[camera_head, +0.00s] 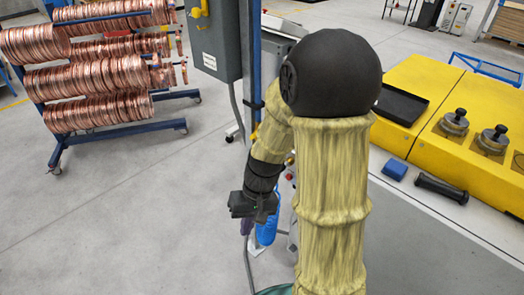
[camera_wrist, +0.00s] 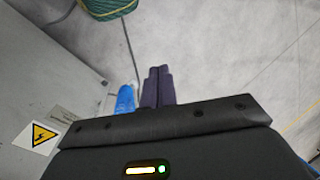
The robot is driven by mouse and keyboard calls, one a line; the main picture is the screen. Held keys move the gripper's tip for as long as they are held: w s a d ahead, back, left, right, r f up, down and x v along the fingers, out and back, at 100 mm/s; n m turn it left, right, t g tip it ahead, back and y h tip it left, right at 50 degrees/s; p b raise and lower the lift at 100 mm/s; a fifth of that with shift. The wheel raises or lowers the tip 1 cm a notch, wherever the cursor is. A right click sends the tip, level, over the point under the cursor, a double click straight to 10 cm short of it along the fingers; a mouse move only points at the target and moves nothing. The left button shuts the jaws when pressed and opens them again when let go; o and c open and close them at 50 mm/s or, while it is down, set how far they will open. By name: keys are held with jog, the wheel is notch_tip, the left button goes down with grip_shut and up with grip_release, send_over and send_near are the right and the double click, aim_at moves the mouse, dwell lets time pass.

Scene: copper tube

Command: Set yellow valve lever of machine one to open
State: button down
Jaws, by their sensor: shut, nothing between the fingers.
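My gripper (camera_head: 246,226) hangs at the end of my yellow-sleeved arm, low beside the blue post, in the head view. Its dark purple fingers (camera_wrist: 157,84) are together and empty, pointing over the grey floor in the wrist view. A small yellow part (camera_head: 255,131) shows by the blue post, partly behind my arm; I cannot tell whether it is the valve lever. A yellow handle-like part (camera_head: 197,9) is on the grey cabinet at the top. No valve lever is clear in the wrist view, and my arm hides much of the machine.
A blue cylinder (camera_head: 267,231) stands close to my gripper; it also shows in the wrist view (camera_wrist: 125,98). A grey cabinet wall (camera_wrist: 45,70) with a warning sign is at the left there. A copper coil rack (camera_head: 125,138) stands left. Yellow machinery (camera_head: 455,160) is right.

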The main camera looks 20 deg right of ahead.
jog(key=w+a+f+m+y+b, duration=0.1)
jog(key=w+a+f+y+b, duration=0.2)
jog(key=w+f+y+b, duration=0.45)
jog(key=w+d+f+m+t+y+b, duration=0.2)
jog(key=w+d+f+t+y, duration=0.1)
jog(key=w+t+y, duration=0.35)
jog(key=w+d+f+m+t+h+b, duration=0.1)
jog(key=w+d+m+t+h+b, duration=0.2)
jog(key=d+t, duration=0.6)
jog(key=w+d+f+m+t+h+b, duration=0.1)
jog(key=w+d+m+t+h+b, duration=0.2)
jog(key=w+d+m+t, duration=0.3)
jog(key=d+t+h, duration=0.1)
jog(key=d+t, duration=0.2)
jog(key=d, duration=0.4)
jog(key=shift+d+f+m+h, duration=0.2)
jog(key=shift+f+m+h, duration=0.1)
jog(key=shift+m+h, duration=0.1)
jog(key=shift+r, duration=0.1)
